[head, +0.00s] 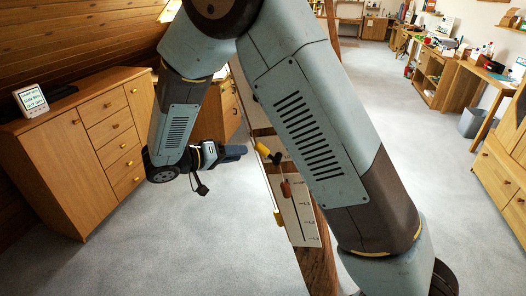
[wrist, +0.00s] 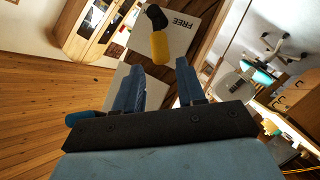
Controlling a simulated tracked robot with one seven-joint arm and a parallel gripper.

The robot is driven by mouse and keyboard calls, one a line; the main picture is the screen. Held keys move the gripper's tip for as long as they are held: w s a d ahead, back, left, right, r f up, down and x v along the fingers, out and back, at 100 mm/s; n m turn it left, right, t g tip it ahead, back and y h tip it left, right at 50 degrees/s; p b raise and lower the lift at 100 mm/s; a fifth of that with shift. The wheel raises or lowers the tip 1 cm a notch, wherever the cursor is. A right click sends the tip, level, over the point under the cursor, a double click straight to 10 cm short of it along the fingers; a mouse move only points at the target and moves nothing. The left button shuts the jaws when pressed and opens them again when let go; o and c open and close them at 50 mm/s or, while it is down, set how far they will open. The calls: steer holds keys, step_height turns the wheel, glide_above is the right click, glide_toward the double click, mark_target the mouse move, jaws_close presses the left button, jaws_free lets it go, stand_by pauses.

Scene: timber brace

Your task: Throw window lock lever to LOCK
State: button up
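The lever has a yellow grip (wrist: 160,48) on a black pivot (wrist: 155,17), in front of a pale plate (wrist: 183,30) marked "FREE" in the wrist view. In the head view the yellow grip (head: 263,149) is beside the timber post, just right of my gripper (head: 238,152). My gripper (wrist: 160,84) has its two blue fingers spread apart with nothing between them. The yellow grip is just beyond the fingertips, in line with the gap, and I cannot tell whether it touches them. No LOCK marking is readable.
A wooden cabinet (head: 65,165) with a small sign (head: 31,99) stands left. Workbenches line the right side. Grey floor (head: 200,250) is clear at lower left.

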mark_target(258, 151)
steer(key=x, duration=0.9)
steer(key=shift+w+d+f, duration=0.1)
steer(key=shift+d, duration=0.25)
jaws_close()
